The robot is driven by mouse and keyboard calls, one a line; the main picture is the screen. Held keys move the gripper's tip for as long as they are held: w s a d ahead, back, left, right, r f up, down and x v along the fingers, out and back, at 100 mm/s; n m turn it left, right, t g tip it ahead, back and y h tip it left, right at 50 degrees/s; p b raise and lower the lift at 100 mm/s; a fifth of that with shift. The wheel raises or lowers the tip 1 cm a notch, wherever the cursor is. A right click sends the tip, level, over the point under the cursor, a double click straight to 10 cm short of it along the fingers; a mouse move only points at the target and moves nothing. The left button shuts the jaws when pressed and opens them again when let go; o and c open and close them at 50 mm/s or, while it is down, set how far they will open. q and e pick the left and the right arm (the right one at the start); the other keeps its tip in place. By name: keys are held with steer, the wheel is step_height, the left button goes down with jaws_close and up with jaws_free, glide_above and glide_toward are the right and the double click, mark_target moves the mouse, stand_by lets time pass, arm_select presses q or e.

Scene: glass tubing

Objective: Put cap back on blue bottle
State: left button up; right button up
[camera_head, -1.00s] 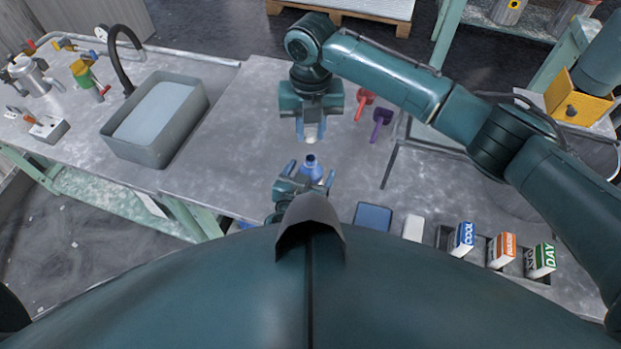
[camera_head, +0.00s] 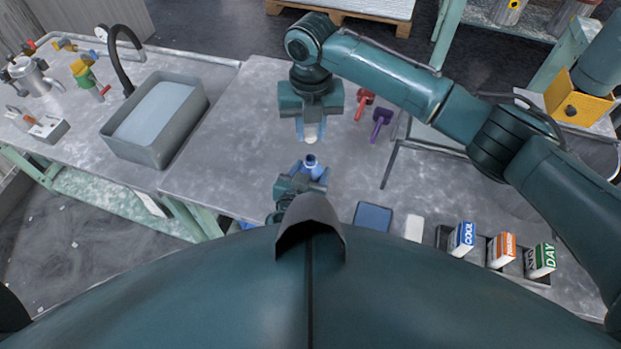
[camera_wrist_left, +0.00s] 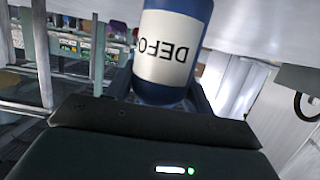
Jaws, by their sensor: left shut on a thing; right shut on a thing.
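The blue bottle (camera_head: 312,163) stands near the middle of the table with its open neck facing up. My left gripper (camera_head: 311,172) is shut around its body from the near side. In the left wrist view the bottle (camera_wrist_left: 168,55) fills the upper middle and shows a white label with inverted dark letters. My right gripper (camera_head: 311,136) is shut on a small whitish cap (camera_head: 311,131), just beyond the bottle and apart from it in the head view. The cap is partly hidden between the fingers; its height above the table is hard to tell.
A red scoop (camera_head: 364,102) and a purple scoop (camera_head: 381,122) lie right of my right gripper. A grey basin (camera_head: 157,155) stands at left. A blue pad (camera_head: 373,216), a white block (camera_head: 414,228) and a tray with labelled cartons (camera_head: 461,240) are at the near right.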

arm_select(q)
steer(key=c, duration=0.3)
steer(key=shift+c, duration=0.2)
arm_select(e)
glide_above(310, 160)
steer(key=shift+d+f, duration=0.1)
steer(key=shift+f, duration=2.4)
steer(key=shift+f, duration=0.1)
steer(key=shift+f, duration=0.8)
steer(key=shift+f, duration=0.55)
